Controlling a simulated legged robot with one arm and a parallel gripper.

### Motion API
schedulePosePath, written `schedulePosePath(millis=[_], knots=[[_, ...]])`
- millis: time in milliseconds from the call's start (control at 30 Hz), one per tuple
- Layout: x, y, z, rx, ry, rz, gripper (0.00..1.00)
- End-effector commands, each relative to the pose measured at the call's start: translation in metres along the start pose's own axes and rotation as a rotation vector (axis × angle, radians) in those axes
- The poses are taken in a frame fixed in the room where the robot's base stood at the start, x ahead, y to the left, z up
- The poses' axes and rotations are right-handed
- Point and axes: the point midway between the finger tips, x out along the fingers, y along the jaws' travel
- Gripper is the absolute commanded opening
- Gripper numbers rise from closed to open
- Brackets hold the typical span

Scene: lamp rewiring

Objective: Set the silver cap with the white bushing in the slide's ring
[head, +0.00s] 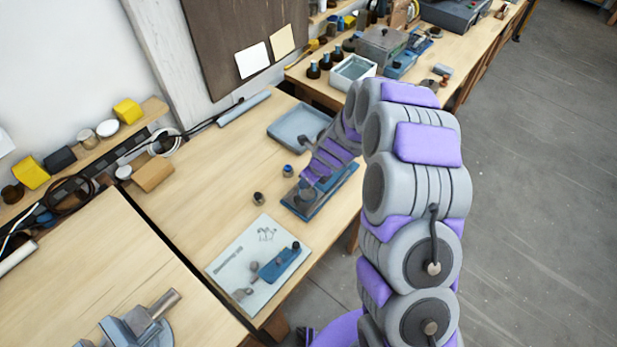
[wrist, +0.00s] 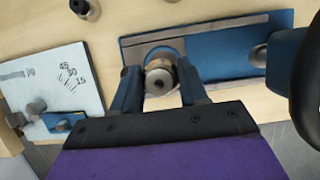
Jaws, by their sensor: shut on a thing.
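In the head view my gripper (head: 304,194) is over the left part of the slide (head: 337,197), and my arm hides the cap there.
Two small caps stand on the bench (head: 205,190): a dark-topped one (head: 258,198) and a blue-topped one (head: 287,170). A printed sheet (head: 228,262) with a blue fixture (head: 278,264) lies at the front. A grey tray (head: 298,124) stands behind the slide.

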Motion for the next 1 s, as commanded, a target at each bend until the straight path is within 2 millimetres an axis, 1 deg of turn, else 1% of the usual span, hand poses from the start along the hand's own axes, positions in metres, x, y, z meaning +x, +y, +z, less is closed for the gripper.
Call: schedulePosePath(millis=[100, 1000], knots=[[0.008, 0.000, -0.003, 0.000, 0.000, 0.000, 0.09], [0.051, 0.000, -0.021, 0.000, -0.001, 0.000, 0.09]])
